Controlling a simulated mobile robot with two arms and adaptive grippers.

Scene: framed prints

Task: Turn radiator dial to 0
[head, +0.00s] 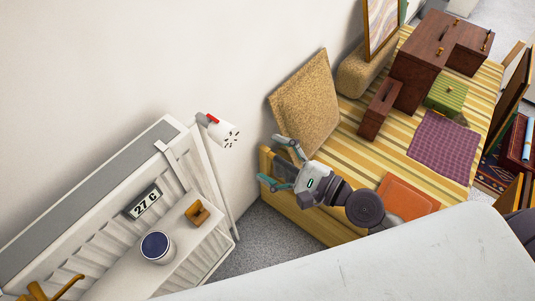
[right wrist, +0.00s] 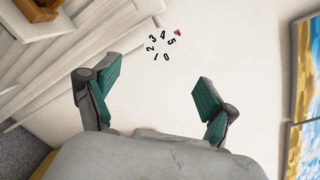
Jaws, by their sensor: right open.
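The radiator dial (head: 222,132) is a white cylinder with a red mark at the radiator's upper right corner. In the right wrist view the dial (right wrist: 163,47) shows its digits 0 to 5 in a ring, and the red mark is beside the 5. My right gripper (head: 274,161) is open and empty, to the right of and below the dial in the head view, apart from it. In the right wrist view its two green-padded fingers (right wrist: 158,78) are spread wide, with the dial beyond and between them. My left gripper is in neither view.
The white radiator (head: 105,215) bears a 27 C display (head: 143,202), a blue-topped cup (head: 156,247) and a small wooden block (head: 198,212). A yellow striped surface (head: 350,150) with a cushion (head: 305,100) and dark wooden boxes (head: 425,60) lies right. Wall space around the dial is clear.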

